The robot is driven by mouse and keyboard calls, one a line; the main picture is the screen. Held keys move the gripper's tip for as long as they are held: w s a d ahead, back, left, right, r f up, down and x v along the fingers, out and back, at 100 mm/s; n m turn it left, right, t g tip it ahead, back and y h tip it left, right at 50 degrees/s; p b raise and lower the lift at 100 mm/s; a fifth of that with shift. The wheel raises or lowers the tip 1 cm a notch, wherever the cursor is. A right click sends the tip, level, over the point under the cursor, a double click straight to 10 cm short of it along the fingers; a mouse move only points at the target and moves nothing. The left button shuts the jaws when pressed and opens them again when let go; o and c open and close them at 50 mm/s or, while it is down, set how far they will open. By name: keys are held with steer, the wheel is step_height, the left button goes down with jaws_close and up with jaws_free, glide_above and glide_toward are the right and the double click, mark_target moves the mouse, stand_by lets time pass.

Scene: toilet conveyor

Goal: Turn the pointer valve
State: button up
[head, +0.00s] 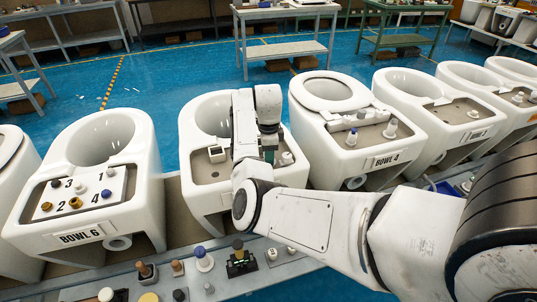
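My arm crosses from the lower right and bends over the deck of the middle bowl (200,170). My gripper (269,156) points down at the right part of that deck. It is small and dark here, and my own arm covers part of it, so its fingers cannot be made out. A small pale knob (287,158) stands just right of the gripper; I cannot tell if they touch. A white square fitting with a dark top (216,154) sits at the left of the same deck. I cannot tell which fitting is the pointer valve, or which way any pointer faces.
Bowl 6 (100,139) with a numbered panel is at left, Bowl 4 (331,92) at right; more bowls line the conveyor. A front shelf (225,284) holds several loose knobs and a black-based fitting (240,262). Blue floor (165,75) is open behind, before workbenches.

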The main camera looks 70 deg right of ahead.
steer(key=c, duration=0.6)
steer(key=shift+r+n+p, duration=0.1)
steer(key=shift+n+p, duration=0.2)
steer(key=n+p, duration=0.2)
steer(key=shift+n, duration=0.4)
steer(key=n+p, duration=0.2)
steer(key=n, duration=0.3)
steer(key=shift+n+p, duration=0.3)
steer(key=shift+p, duration=0.05)
steer(key=o, duration=1.1)
steer(key=shift+c, duration=0.2)
